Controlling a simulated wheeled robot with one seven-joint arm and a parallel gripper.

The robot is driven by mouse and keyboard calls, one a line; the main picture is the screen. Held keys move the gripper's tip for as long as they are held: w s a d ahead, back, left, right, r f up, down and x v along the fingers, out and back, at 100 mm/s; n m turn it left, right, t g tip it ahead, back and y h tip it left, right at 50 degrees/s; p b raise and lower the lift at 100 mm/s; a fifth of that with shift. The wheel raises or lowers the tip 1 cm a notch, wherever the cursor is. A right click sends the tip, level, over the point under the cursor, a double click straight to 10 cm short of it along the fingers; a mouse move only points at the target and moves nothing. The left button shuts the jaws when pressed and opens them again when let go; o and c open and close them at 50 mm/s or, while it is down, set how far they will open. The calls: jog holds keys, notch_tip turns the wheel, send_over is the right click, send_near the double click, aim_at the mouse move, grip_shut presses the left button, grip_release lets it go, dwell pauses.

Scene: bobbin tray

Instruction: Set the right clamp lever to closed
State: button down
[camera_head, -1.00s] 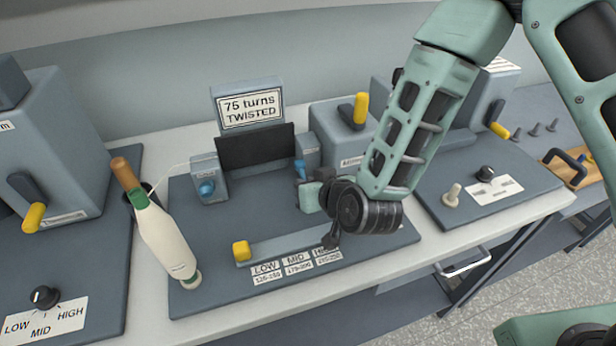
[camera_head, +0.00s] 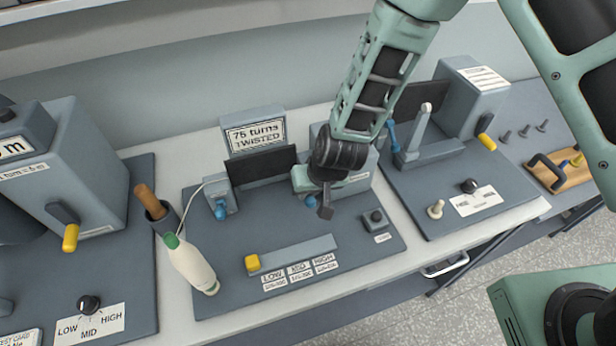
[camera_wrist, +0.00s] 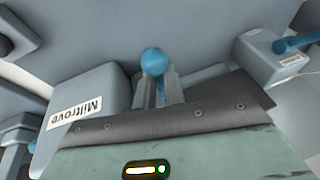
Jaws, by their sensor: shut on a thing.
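The right clamp lever is blue with a round knob (camera_head: 311,203), at the right of the middle station. In the wrist view its ball end (camera_wrist: 154,60) sits between my grey fingers. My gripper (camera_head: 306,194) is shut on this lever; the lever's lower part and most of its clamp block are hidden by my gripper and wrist.
A grey Mittrove box (camera_wrist: 85,108) stands close beside my fingers. A yellow-ended slider (camera_head: 253,263) lies in front. A sign reading "75 turns TWISTED" (camera_head: 254,136) stands behind.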

jog(key=shift+s+d+f+g, duration=0.1)
jog(key=shift+s+f+g, duration=0.05)
jog(key=shift+s+g, duration=0.15)
jog(key=c, duration=1.5)
grip_release()
jog(key=shift+o, duration=0.2)
jog(key=shift+w, duration=0.1)
jog(key=shift+r, duration=0.2)
jog(key=b+v, duration=0.1)
jog(key=v, duration=1.6)
jog(key=shift+r, duration=0.1)
